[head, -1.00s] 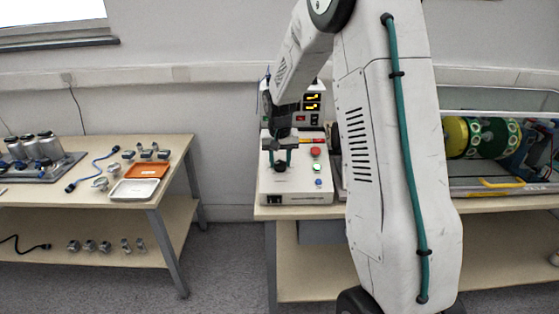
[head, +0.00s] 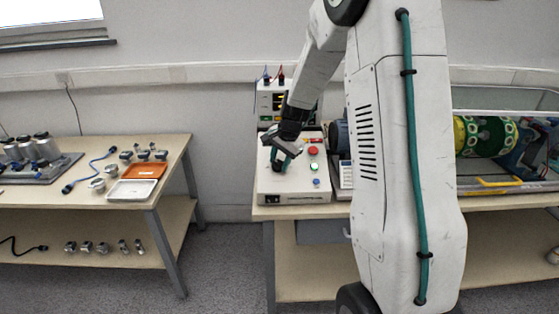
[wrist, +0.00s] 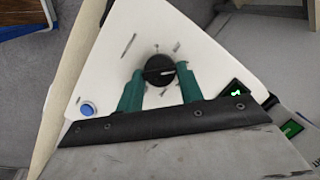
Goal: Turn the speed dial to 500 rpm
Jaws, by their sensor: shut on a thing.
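The speed dial is a round black knob (wrist: 160,71) with a pale pointer line, on the sloped white face of the control box (head: 275,188). In the wrist view the pointer lies nearly level across the picture, and small tick marks surround the knob. My gripper (wrist: 158,84) has its two green fingers on either side of the knob and is shut on it. In the head view my gripper (head: 280,164) reaches down onto the box, and its fingers hide most of the knob. Any numbers by the ticks are too small to read.
The box also bears a red button (head: 313,151), a green-lit button (head: 314,167) and a blue button (head: 316,183). An instrument with lit displays (head: 272,102) stands behind it. A drum rig (head: 490,135) is at right. A parts table (head: 120,200) is at left.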

